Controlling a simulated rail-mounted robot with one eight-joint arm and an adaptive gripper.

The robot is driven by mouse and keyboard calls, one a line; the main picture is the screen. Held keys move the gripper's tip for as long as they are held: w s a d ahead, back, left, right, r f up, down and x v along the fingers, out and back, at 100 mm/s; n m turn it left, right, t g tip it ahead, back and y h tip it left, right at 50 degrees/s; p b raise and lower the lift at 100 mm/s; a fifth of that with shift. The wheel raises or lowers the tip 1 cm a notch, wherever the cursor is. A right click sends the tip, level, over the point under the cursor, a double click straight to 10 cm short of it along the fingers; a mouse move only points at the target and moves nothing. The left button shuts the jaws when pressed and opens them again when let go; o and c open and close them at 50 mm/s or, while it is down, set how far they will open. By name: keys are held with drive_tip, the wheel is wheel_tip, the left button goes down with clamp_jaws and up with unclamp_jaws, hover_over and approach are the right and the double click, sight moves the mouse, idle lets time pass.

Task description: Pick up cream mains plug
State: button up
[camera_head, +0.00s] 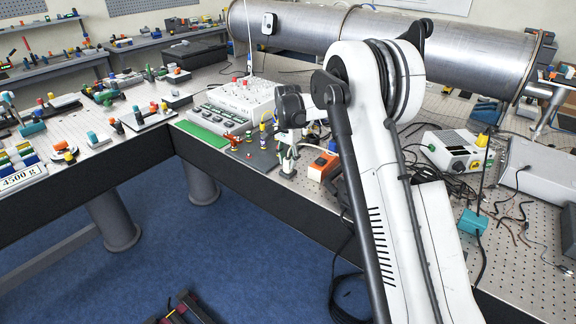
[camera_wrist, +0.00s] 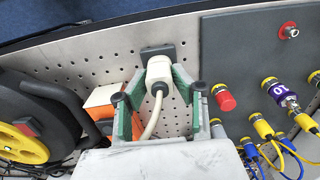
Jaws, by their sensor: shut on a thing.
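The cream mains plug (camera_wrist: 158,69) sits between the green-padded fingers of my gripper (camera_wrist: 159,82) in the wrist view. The fingers are shut on it from both sides. Its cream cord curves back from the plug toward the wrist. A dark block (camera_wrist: 157,51) lies just beyond the plug; I cannot tell whether they touch. In the head view my gripper (camera_head: 288,163) is low over the perforated table, at the right of the dark panel. The plug is too small there to make out clearly.
An orange-and-white box (camera_wrist: 102,102) and a black-and-yellow reel (camera_wrist: 30,130) stand left of the gripper in the wrist view. A grey panel (camera_wrist: 239,50) with a red knob (camera_wrist: 226,101) and several cabled yellow connectors is close on the right. The table edge is nearby.

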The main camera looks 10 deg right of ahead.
sight(288, 158)
drive_tip(key=shift+r, duration=0.1)
clamp_jaws()
drive_tip(key=shift+r, duration=0.6)
wheel_tip(288, 158, up, 3)
drive_tip(key=shift+f+b, duration=0.15)
drive_tip(key=shift+b, duration=0.25)
drive_tip(key=s+a+r+b, duration=0.1)
drive_tip(key=s+a+r, duration=0.6)
drive_tip(key=a, duration=0.2)
drive_tip(key=shift+s, duration=0.3)
